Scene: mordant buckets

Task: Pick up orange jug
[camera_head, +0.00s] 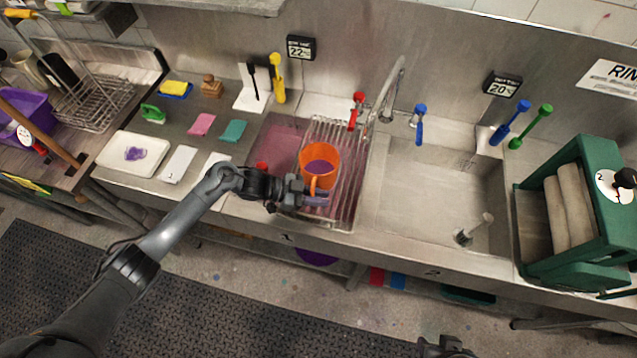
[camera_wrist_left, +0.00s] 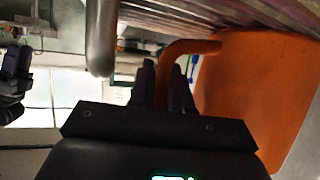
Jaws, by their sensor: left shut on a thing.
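The orange jug (camera_head: 306,157) is in the head view, upright at the wire rack over the left sink basin, with dark purple content inside. Its handle (camera_head: 313,186) faces the front of the sink. My left gripper (camera_head: 314,195) is at the handle, shut on it. In the left wrist view the jug body (camera_wrist_left: 255,95) fills the right side, and its handle (camera_wrist_left: 190,47) runs down between the fingers (camera_wrist_left: 162,88). I cannot tell whether the jug touches the rack. Part of my right gripper (camera_head: 446,347) shows at the bottom edge of the head view; its fingers are unclear.
The wire rack (camera_head: 350,195) spans the left basin. A red tap handle (camera_head: 357,97) and a steel faucet (camera_head: 392,88) stand behind. The right basin (camera_head: 430,190) is mostly bare. A green wringer (camera_head: 590,165) stands right. Cloths and a white tray (camera_head: 112,160) lie on the left counter.

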